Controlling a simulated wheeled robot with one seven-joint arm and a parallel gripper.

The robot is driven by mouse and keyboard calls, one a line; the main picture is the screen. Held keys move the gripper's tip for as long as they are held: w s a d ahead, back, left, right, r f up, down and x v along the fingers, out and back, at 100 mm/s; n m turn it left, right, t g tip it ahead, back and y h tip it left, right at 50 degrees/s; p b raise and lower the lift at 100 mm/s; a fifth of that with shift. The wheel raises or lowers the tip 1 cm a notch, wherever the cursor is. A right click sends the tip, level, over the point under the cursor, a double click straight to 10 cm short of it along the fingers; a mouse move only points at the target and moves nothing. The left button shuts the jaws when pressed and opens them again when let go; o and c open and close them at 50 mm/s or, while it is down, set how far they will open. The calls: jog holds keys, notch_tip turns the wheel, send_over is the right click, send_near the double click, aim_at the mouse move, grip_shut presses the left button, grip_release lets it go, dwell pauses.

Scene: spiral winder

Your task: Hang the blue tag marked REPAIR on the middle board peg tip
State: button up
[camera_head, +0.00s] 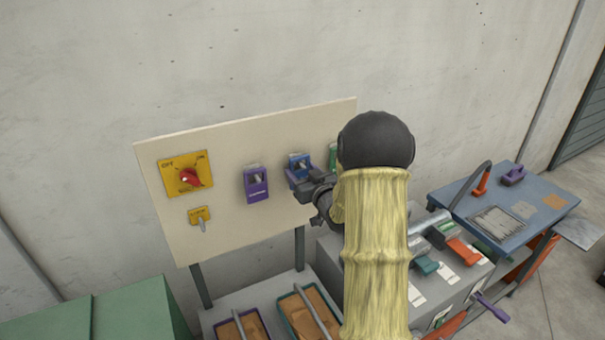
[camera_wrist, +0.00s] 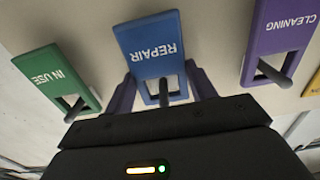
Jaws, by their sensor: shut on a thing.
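The blue tag marked REPAIR (camera_wrist: 150,48) is in front of the board, between a green and a purple tag; it also shows in the head view (camera_head: 297,159). The middle peg (camera_wrist: 163,92) shows in the tag's slot, so the tag appears to be around it. How far along the peg it sits is unclear. My gripper (camera_wrist: 162,92) is shut on the blue tag, one purple finger at each side of the slotted end. In the head view my arm partly hides the gripper.
The purple CLEANING tag (camera_wrist: 284,35) and green IN USE tag (camera_wrist: 55,82) hang on pegs close on either side. The cream board (camera_head: 225,150) carries a yellow switch plate with a red knob (camera_head: 190,177). Trays (camera_head: 240,328) stand below; a blue table (camera_head: 505,210) is at right.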

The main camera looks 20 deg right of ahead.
jog(key=o, duration=1.1)
jog(key=shift+c, duration=0.2)
jog(key=shift+s+f+b, duration=0.1)
jog(key=shift+s+b, duration=0.2)
jog(key=shift+s, duration=0.2)
jog(key=s+b, duration=0.6)
jog(key=s, duration=1)
jog(key=shift+s+d, duration=0.2)
jog(key=shift+d, duration=0.1)
